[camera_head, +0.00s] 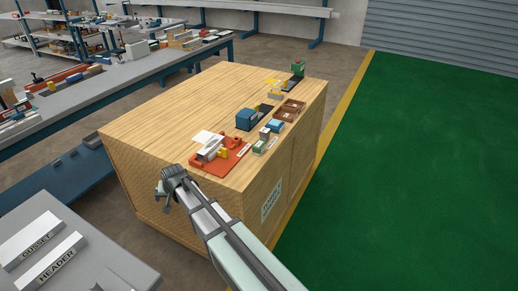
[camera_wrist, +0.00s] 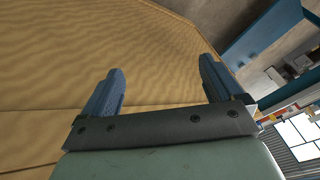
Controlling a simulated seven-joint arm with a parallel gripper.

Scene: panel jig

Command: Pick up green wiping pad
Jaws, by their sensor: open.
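A small green item (camera_head: 259,147) lies near the front right edge of the wooden crate's top, beside the orange jig; it may be the green wiping pad, but it is too small to be sure. Another green object (camera_head: 298,67) stands upright at the far corner of the crate top. My gripper (camera_head: 163,192) is near the crate's front left side, well away from both. In the wrist view its two blue fingers (camera_wrist: 160,86) are apart with nothing between them. No green pad shows in the wrist view.
The wooden crate (camera_head: 165,115) carries an orange jig (camera_head: 234,160), a blue box (camera_head: 246,120), a small blue item (camera_head: 277,126), a brown tray (camera_head: 292,108) and a yellow part (camera_head: 274,86). The crate top's left half is clear. A grey table (camera_head: 95,250) stands at front left.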

